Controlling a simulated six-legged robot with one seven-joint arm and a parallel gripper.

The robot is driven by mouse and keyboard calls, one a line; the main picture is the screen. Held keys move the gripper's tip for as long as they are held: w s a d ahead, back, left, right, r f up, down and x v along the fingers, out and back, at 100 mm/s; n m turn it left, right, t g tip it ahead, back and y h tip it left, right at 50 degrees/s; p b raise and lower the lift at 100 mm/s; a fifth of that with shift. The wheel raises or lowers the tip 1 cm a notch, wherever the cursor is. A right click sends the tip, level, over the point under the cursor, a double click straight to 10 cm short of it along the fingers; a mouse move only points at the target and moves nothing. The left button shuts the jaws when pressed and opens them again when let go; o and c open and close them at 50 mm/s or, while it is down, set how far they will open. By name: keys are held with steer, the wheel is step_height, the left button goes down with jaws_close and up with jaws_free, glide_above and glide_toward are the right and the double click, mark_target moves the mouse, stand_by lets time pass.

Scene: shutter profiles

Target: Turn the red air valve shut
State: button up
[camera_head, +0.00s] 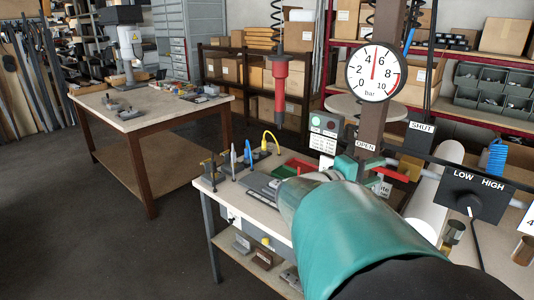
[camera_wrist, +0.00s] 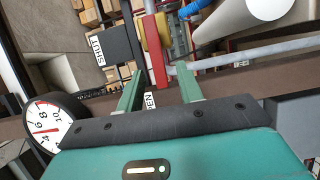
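The red valve handle (camera_head: 391,174) is a short bar beside a yellow valve body (camera_head: 411,166). In the wrist view the red handle (camera_wrist: 156,60) has its free end by the partly hidden OPEN label (camera_wrist: 150,100), and the SHUT label (camera_wrist: 99,52) is off to the left. My gripper (camera_wrist: 160,72) is open, with one green finger on each side of the handle's end. Gaps show between the fingers and the bar. In the head view my gripper (camera_head: 358,167) is at the OPEN label (camera_head: 365,146), partly hidden by my arm; the SHUT label (camera_head: 421,127) is higher up.
A pressure gauge (camera_head: 376,72) on the brown post reads about 5 bar. A LOW/HIGH switch box (camera_head: 476,193) is to the right. A red tool (camera_head: 279,80) hangs over the workbench (camera_head: 222,190). A grey pipe (camera_wrist: 240,53) and a blue hose (camera_wrist: 193,8) run near the valve.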

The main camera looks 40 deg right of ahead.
steer(key=shift+x, duration=1.4)
steer(key=shift+r, duration=0.1)
jaws_close()
